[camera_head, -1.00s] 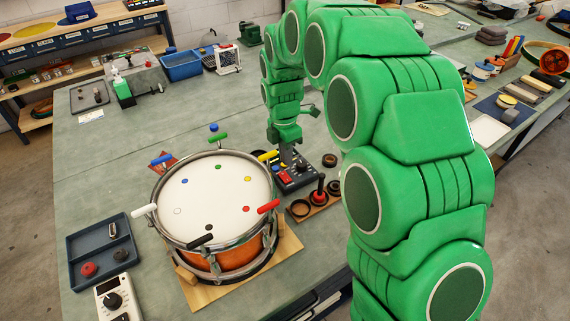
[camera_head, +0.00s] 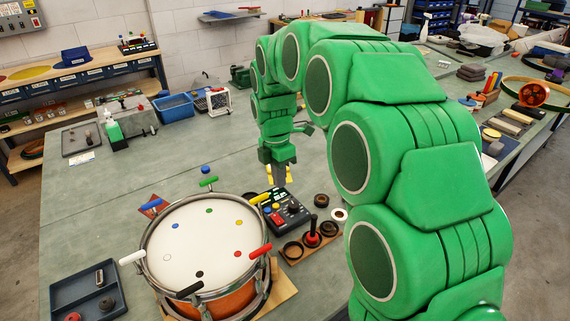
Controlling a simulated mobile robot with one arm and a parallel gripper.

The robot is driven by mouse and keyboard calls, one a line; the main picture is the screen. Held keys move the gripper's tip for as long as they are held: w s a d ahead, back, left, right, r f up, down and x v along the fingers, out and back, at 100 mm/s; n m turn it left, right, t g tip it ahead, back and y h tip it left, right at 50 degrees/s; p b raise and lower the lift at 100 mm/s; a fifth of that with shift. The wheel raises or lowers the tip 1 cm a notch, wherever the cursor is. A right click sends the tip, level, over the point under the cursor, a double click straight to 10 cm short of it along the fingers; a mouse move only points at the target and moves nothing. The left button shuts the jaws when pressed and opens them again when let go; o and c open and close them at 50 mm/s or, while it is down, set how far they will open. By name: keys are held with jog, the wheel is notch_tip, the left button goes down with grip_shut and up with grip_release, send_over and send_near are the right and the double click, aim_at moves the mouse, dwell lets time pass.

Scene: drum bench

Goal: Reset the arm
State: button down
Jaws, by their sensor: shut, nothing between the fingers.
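My green arm rises on the right of the view and bends over, so that my gripper (camera_head: 279,175) hangs pointing down above the bench. The gripper is shut and empty, with small yellow parts showing at its fingers. It is just behind the dark control box (camera_head: 284,208) with red and yellow buttons, and right of the drum (camera_head: 205,246). I cannot tell exactly how high above the bench the fingertips are.
The drum has several coloured handles around its rim. A dark tray (camera_head: 62,292) lies at the lower left. A blue bin (camera_head: 174,108) and white-framed device (camera_head: 218,101) stand at the back. The bench (camera_head: 110,190) between them is clear.

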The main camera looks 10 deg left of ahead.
jog(key=s+d+r+m, duration=0.5)
jog(key=s+d+m, duration=0.3)
jog(key=d, duration=0.3)
jog(key=s+d+m, duration=0.5)
jog(key=s+m, duration=0.1)
jog(key=s, duration=0.3)
jog(key=s+d+m, duration=0.6)
jog(key=s, duration=0.3)
jog(key=s+d+f+m+g, duration=0.1)
jog(key=s+d+m, duration=0.4)
jog(key=s, duration=0.5)
jog(key=shift+d+m+y, duration=0.25)
jog(key=shift+m+y, duration=0.15)
jog(key=shift+m, duration=0.6)
